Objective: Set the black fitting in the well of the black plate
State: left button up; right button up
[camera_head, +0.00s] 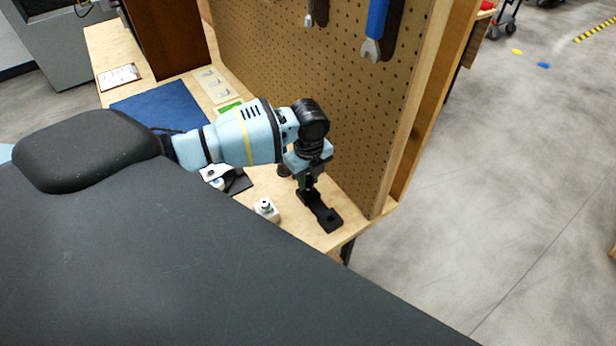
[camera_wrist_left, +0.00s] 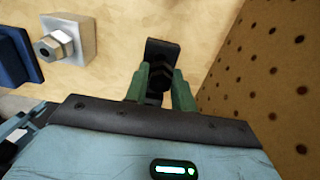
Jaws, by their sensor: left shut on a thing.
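The black plate (camera_head: 326,217) lies on the wooden bench near its front corner, beside the pegboard. In the left wrist view its far end (camera_wrist_left: 162,48) shows beyond my fingers. My left gripper (camera_head: 308,184) points down over the plate's far end. In the left wrist view its green fingers (camera_wrist_left: 158,92) are shut on the dark fitting (camera_wrist_left: 156,80), which lies between them over the plate. The fingers and the dark colours hide the fitting's lower end, so I cannot tell whether it touches the plate or sits in the well. My right gripper is not in view.
A white block with a metal hex fitting (camera_head: 266,211) stands left of the plate; a blue block (camera_wrist_left: 14,56) is beside it. The pegboard (camera_head: 345,120) rises close on the right, with hanging wrenches (camera_head: 372,40). A blue mat (camera_head: 160,112) lies farther back.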

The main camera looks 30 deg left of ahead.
pick_arm(q)
jog(key=shift+f, duration=0.5)
jog(key=shift+f, duration=0.1)
dwell(0.7)
jog(key=shift+f, duration=0.45)
dwell(0.9)
jog(key=shift+f, duration=0.35)
dwell(0.9)
dwell(0.5)
jog(key=o, duration=1.6)
jog(key=shift+r, duration=0.1)
